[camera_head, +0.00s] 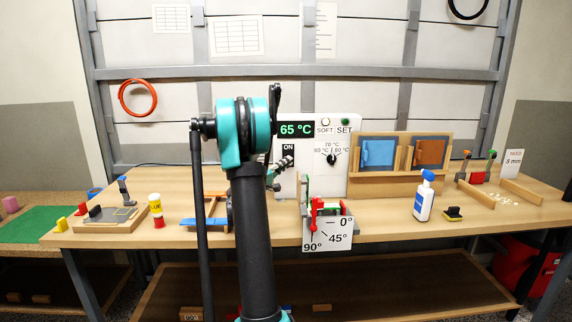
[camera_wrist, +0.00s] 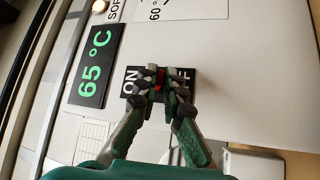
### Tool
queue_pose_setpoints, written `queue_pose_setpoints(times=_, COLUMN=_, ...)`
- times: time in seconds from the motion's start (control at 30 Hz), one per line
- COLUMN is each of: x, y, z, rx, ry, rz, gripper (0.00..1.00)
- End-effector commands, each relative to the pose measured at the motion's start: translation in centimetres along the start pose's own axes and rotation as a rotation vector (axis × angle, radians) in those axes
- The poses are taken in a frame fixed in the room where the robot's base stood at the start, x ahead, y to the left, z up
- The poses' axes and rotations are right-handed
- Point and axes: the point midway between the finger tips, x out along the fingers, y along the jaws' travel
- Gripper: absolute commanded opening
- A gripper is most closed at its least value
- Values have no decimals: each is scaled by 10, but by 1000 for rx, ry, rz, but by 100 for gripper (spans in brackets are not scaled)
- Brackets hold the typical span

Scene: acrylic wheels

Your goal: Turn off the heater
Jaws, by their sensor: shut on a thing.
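The heater's white control panel (camera_head: 322,178) stands upright at the back of the bench. Its display (camera_head: 295,130) reads 65 °C, and it also shows in the wrist view (camera_wrist: 95,66). A black dial (camera_head: 332,158) is to the right, below the SOFT and SET lights. The black switch plate (camera_wrist: 131,83) has ON at one end and a partly covered OFF at the other. My gripper (camera_wrist: 159,74) is shut on the small red switch (camera_wrist: 158,85) between these labels. The fingers hide most of the switch, so its position is hard to tell. In the head view my gripper (camera_head: 286,162) is at the panel's left side.
A red-handled bending jig with an angle plate (camera_head: 328,235) stands in front of the panel. Wooden holders with a blue sheet (camera_head: 378,153) and a brown sheet (camera_head: 429,153) stand to the right.

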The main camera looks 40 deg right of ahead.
Motion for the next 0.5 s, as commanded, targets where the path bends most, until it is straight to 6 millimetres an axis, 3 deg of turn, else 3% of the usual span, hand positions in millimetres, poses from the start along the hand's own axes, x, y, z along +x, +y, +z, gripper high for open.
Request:
queue_pose_setpoints(times=0.07, x=0, y=-1, z=0, rx=1, ry=0, rz=-2, gripper=0)
queue_pose_setpoints(times=0.1, x=0, y=-1, z=0, rx=1, ry=0, rz=-2, gripper=11)
queue_pose_setpoints(times=0.17, x=0, y=-1, z=0, rx=1, ry=0, rz=-2, gripper=17)
queue_pose_setpoints(times=0.5, x=-3, y=0, z=0, rx=0, ry=0, rz=-2, gripper=17)
